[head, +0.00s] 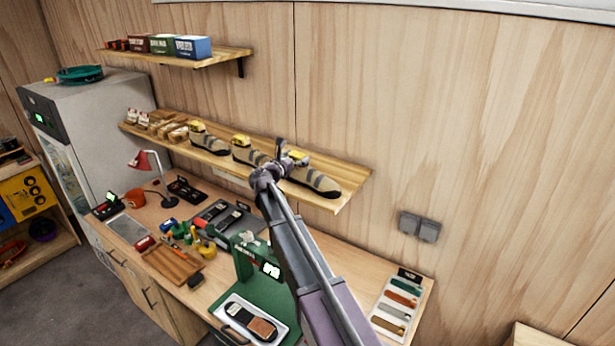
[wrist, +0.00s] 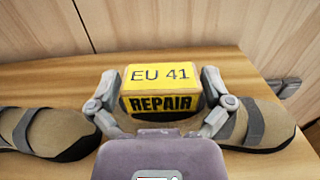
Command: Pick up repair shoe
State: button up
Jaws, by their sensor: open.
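The repair shoe (head: 318,182) is beige with dark grey straps and sits at the right end of a lower wall shelf, toe to the right. In the wrist view its strapped toe part (wrist: 262,124) shows on the right; my gripper hides much of the rest. A yellow block (wrist: 161,76) reading "EU 41" and "REPAIR" stands up at its heel end. My gripper (wrist: 160,102) is open, with one finger on each side of the block. I cannot tell whether the fingers touch it. My gripper (head: 281,162) is over the shelf in the head view.
The wooden shelf (head: 350,188) also holds a middle shoe (head: 252,157), a left shoe (head: 209,143) and small boxes. The middle shoe (wrist: 50,132) lies close on the left. A wooden wall stands behind. A workbench with tools and a green machine (head: 245,257) lies below.

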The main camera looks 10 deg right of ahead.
dwell(0.4)
jog(key=c, duration=1)
jog(key=shift+r, duration=0.2)
notch_tip(320, 180, up, 4)
jog(key=p, duration=0.4)
jog(key=shift+f, duration=0.15)
jog(key=s, duration=0.5)
jog(key=s+a, duration=0.1)
jog(key=s, duration=0.4)
jog(key=s+r+p, duration=0.1)
jog(key=s, duration=0.5)
jog(key=shift+a, duration=0.15)
jog(key=shift+f, duration=0.15)
